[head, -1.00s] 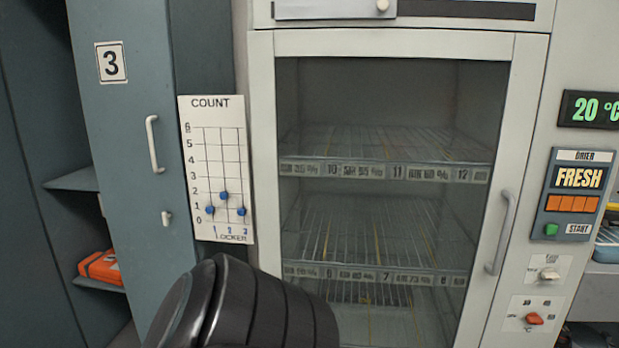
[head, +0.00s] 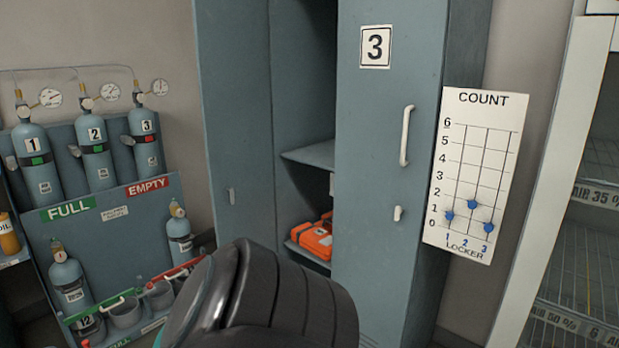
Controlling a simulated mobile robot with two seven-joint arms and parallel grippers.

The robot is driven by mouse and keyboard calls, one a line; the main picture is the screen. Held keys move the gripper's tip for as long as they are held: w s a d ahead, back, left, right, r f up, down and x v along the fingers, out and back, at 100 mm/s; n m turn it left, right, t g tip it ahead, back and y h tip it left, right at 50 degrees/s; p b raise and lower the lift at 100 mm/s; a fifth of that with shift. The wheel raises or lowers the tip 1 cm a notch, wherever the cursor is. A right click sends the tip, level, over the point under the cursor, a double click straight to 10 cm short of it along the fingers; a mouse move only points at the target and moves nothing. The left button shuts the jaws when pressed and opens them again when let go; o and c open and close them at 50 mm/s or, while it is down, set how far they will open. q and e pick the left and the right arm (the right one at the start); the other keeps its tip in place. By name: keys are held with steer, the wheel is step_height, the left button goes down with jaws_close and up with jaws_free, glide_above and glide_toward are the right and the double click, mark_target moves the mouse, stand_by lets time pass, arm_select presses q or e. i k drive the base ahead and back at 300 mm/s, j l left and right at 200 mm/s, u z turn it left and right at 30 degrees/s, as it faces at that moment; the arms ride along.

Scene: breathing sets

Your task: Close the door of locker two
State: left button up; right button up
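A blue-grey locker bank stands in the middle of the head view. The door marked 3 (head: 388,150) has a white vertical handle and a small latch below it. To its left is an open compartment (head: 305,100) with a shelf and an orange case (head: 314,240) low inside. Left of that opening is a blue-grey panel (head: 235,120) with a small latch; I see no number on it and cannot tell whether it is locker two's door. No number 2 shows on any locker. Neither gripper is in view; a dark arm part of mine covers the bottom middle.
A count board (head: 476,170) with blue sliders hangs right of door 3. A glass-fronted cabinet (head: 560,190) is at the right edge. At left, a rack (head: 135,210) labelled FULL and EMPTY holds several gas cylinders, with gauges above.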

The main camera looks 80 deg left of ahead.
mark_target(231, 41)
steer(key=k+j+u, duration=0.25)
steer(key=j+u, duration=0.3)
steer(key=j, duration=0.15)
steer(key=k+j+u, duration=0.25)
steer(key=j, duration=0.2)
steer(key=j+u, duration=0.25)
steer(key=j, duration=0.15)
steer(key=j+u, duration=0.2)
steer(key=j, duration=1.75)
steer(key=k+j, duration=0.15)
steer(key=j, duration=0.95)
steer(key=i, duration=0.3)
